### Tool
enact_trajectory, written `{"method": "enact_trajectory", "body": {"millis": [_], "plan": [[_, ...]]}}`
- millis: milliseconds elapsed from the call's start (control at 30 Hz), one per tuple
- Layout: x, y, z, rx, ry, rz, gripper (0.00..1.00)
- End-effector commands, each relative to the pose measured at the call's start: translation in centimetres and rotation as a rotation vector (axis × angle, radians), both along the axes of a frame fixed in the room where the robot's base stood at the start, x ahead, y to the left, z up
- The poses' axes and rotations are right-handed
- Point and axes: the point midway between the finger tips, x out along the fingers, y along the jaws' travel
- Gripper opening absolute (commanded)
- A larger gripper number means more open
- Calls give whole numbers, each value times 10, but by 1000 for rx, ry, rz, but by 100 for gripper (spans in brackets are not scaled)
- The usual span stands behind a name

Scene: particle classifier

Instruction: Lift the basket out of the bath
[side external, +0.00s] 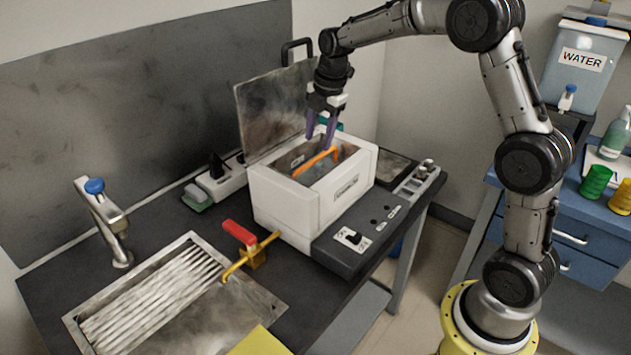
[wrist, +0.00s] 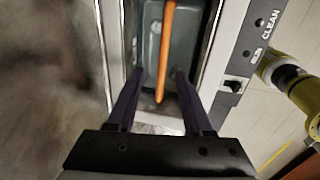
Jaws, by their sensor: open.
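The bath (side external: 345,195) is a white box on the dark bench in the side external view, with its metal lid (side external: 270,105) standing open at the back. The grey basket (wrist: 151,45) sits inside the bath; its lower part is hidden by the walls in the side external view. Its orange handle (side external: 313,164) runs across the top of the opening. My gripper (side external: 319,141) is open and points down above the bath's opening. In the wrist view the handle (wrist: 166,50) lies between the two dark fingers, with gaps on both sides. I cannot tell whether the fingertips reach handle height.
A sink (side external: 175,305) with a ribbed drainboard lies left of the bath. A yellow valve with a red lever (side external: 240,232) stands between them. A tap (side external: 108,220) rises at the far left. A switch panel (side external: 352,238) lies in front of the bath.

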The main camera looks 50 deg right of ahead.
Motion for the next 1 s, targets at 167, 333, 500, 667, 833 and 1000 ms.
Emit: {"method": "enact_trajectory", "body": {"millis": [167,333,500,667,833,1000], "plan": [[4,0,-21,0,1,1,51],[5,1,-31,1,1,1,51],[5,2,-56,1,3,1,51],[9,1,-73,0,0,1,51],[11,1,-77,0,-2,1,51],[11,1,-77,0,-2,1,44]]}}
